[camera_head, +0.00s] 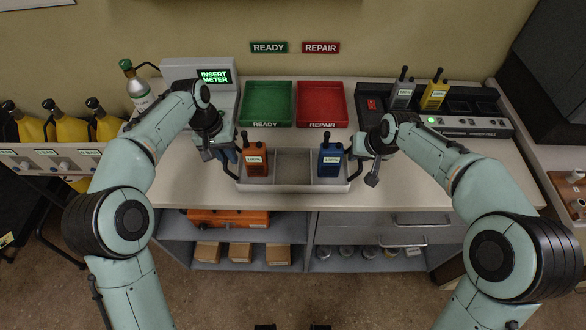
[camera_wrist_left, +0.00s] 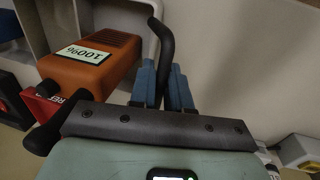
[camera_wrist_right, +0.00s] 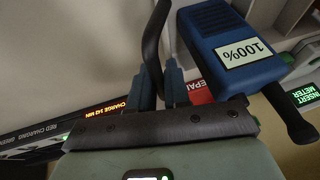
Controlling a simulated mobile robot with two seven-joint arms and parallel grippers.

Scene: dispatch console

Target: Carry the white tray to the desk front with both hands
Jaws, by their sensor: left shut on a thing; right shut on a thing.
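The white tray (camera_head: 292,186) is at the front part of the desk in the head view, with dividers inside. An orange radio (camera_head: 256,160) marked 100% stands in its left part and a blue radio (camera_head: 330,160) in its right part. The middle compartment is empty. My left gripper (camera_head: 230,160) is shut on the tray's left black handle, which shows between its blue fingers in the left wrist view (camera_wrist_left: 163,60). My right gripper (camera_head: 358,158) is shut on the right black handle, seen between its fingers in the right wrist view (camera_wrist_right: 155,60).
Behind the tray lie a green READY bin (camera_head: 266,104) and a red REPAIR bin (camera_head: 321,104). A meter (camera_head: 200,75) reading INSERT METER is at the back left. A charging rack (camera_head: 465,122) with a grey and a yellow radio is at the right. Shelves (camera_head: 240,235) sit below the desk.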

